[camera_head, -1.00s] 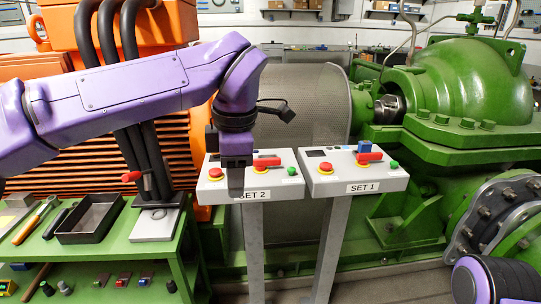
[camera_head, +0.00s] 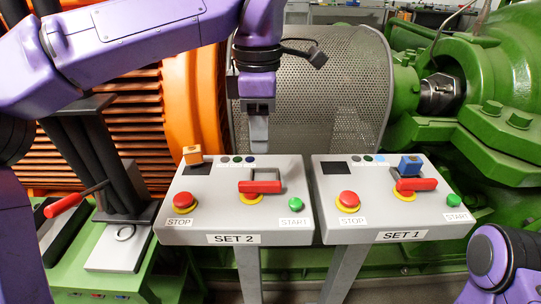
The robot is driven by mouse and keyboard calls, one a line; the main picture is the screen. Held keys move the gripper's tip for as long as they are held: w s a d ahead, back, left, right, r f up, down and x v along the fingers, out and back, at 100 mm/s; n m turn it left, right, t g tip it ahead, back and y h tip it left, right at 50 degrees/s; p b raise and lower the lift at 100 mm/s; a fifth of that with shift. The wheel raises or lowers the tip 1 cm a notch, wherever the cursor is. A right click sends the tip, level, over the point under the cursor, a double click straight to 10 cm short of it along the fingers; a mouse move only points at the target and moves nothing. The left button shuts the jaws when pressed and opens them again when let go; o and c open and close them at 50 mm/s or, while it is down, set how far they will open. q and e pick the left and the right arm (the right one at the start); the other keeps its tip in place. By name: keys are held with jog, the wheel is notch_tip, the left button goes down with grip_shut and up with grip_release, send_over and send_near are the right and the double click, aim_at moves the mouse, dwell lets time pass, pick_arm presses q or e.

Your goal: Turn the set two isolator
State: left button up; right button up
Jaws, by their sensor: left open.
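The set two panel (camera_head: 219,215) is the grey box at centre, labelled SET 2. Its isolator (camera_head: 260,187) is a red handle on a yellow ring, lying crosswise. A red STOP button (camera_head: 184,200) is to its left and a green START button (camera_head: 296,204) to its right. My left gripper (camera_head: 258,140) points down above the back edge of this panel, behind the isolator and apart from it. It is open, seen nearly edge-on, with nothing visible between its fingers. My right gripper is out of view; only a purple part of my right arm shows at lower right.
The set one panel (camera_head: 378,222) stands close on the right, with its own red isolator (camera_head: 416,184) and a blue block (camera_head: 410,164). An orange block (camera_head: 193,154) stands at the back left of set two. A red-handled lever (camera_head: 64,204) is at left. A mesh guard (camera_head: 330,95) stands behind.

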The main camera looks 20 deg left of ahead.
aim_at(261, 183)
pick_arm(q)
jog(key=f, duration=0.2)
jog(key=s+f+b, duration=0.1)
jog(key=f, duration=0.1)
jog(key=shift+s, duration=0.1)
jog(key=f, duration=0.4)
jog(key=f+b, duration=0.1)
jog(key=shift+w+f, duration=0.3)
jog(key=shift+f, duration=0.1)
jog(key=shift+s+f, duration=0.15)
jog(key=shift+f, duration=0.05)
jog(key=shift+c, duration=0.3)
grip_shut()
